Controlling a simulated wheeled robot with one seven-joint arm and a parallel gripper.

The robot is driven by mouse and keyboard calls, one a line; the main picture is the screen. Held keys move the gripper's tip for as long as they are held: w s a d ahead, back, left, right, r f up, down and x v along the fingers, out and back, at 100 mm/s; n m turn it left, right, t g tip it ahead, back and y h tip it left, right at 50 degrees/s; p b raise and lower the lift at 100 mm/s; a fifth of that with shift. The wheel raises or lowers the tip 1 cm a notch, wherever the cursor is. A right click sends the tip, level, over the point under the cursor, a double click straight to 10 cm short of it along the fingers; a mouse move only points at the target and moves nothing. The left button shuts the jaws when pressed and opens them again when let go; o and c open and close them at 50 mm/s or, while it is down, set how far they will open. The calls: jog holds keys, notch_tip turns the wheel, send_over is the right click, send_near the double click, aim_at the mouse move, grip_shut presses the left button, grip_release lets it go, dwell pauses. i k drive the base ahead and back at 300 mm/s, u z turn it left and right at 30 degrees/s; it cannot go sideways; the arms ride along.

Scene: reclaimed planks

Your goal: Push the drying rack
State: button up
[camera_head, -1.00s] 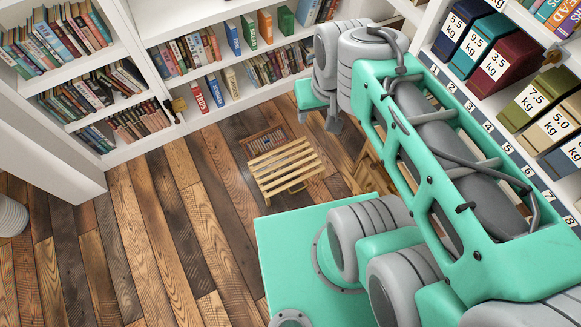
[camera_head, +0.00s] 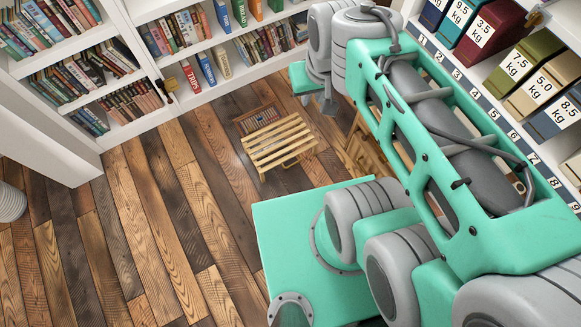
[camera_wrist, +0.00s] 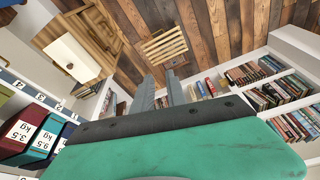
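The drying rack (camera_head: 279,144) is a low pale-wood slatted frame on the plank floor, near the middle of the head view. It also shows beyond my fingertips in the wrist view (camera_wrist: 165,46). A thin handle-like loop shows at its near side. My gripper (camera_head: 329,102) hangs to the right of the rack and above it in the head view, with a gap between them. In the wrist view my two fingers (camera_wrist: 159,76) stand apart with nothing between them. The fingertips do not appear to touch the rack. My arm hides the floor right of the rack.
Bookshelves (camera_head: 195,85) line the back and left. A shelf of weight-labelled boxes (camera_head: 520,62) stands right. Wooden furniture (camera_head: 362,145) is partly hidden behind my arm. The floor left of the rack is clear.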

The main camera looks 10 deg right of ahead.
aim_at(298, 120)
jog(key=z, duration=0.5)
jog(key=k, duration=0.15)
jog(key=u, duration=1.5)
jog(key=i, duration=0.7)
jog(key=z, duration=0.05)
